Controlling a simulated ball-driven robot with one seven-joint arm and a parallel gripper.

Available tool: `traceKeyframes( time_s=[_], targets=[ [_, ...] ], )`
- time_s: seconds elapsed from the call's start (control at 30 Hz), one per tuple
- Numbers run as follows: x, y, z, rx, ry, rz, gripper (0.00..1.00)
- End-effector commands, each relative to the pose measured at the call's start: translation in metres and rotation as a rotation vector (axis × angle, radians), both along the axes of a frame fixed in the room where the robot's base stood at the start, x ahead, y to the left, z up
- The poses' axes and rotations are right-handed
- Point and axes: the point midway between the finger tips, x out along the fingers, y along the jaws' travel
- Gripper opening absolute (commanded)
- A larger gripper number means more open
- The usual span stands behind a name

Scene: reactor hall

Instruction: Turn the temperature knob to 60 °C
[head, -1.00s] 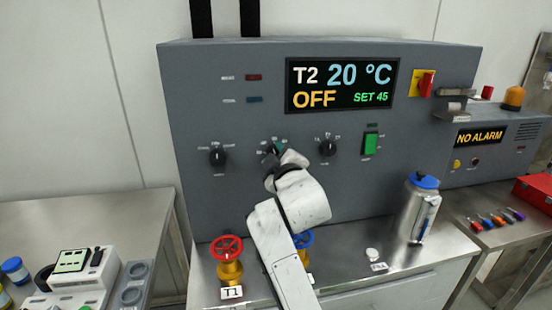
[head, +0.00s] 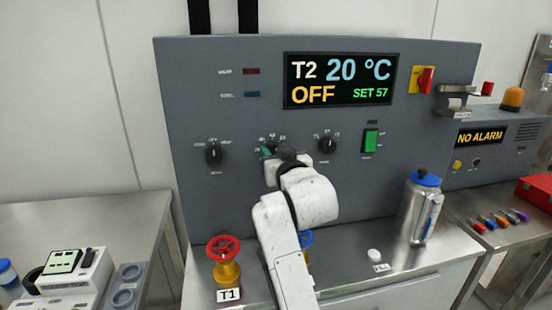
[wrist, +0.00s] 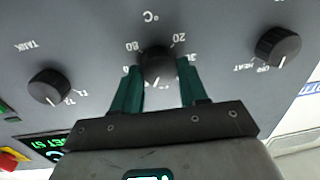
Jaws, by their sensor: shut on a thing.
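The temperature knob (wrist: 158,64) is a dark round knob on the grey panel, with °C and numbers such as 20 and 80 around it in the wrist view, which is upside down. My gripper (wrist: 160,76) has its two green fingers on either side of the knob, shut on it. In the head view my gripper (head: 276,153) is at the panel and mostly hides the knob. The display (head: 339,81) reads T2, 20 °C, OFF and SET 57.
A dark knob (head: 213,153) sits left of my gripper and a TANK knob (head: 327,145) right of it. A green switch (head: 370,141) is further right. Below are a red valve wheel (head: 223,249), a partly hidden blue one (head: 305,239) and a steel flask (head: 420,212).

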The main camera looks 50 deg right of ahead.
Motion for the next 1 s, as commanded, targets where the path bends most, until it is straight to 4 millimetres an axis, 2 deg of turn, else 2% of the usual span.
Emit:
traceKeyframes(
  time_s=[0.03,0.4,0.97,1.0],
  targets=[
    [0.0001,-0.0005,-0.0057,0.031,-0.011,-0.001,0.12],
    [0.0,-0.0011,-0.0058,0.167,-0.099,-0.001,0.12],
    [0.0001,-0.0009,-0.0058,0.19,-0.114,-0.001,0.12],
    [0.0001,-0.0009,-0.0057,0.19,-0.114,-0.001,0.46]
  ],
)
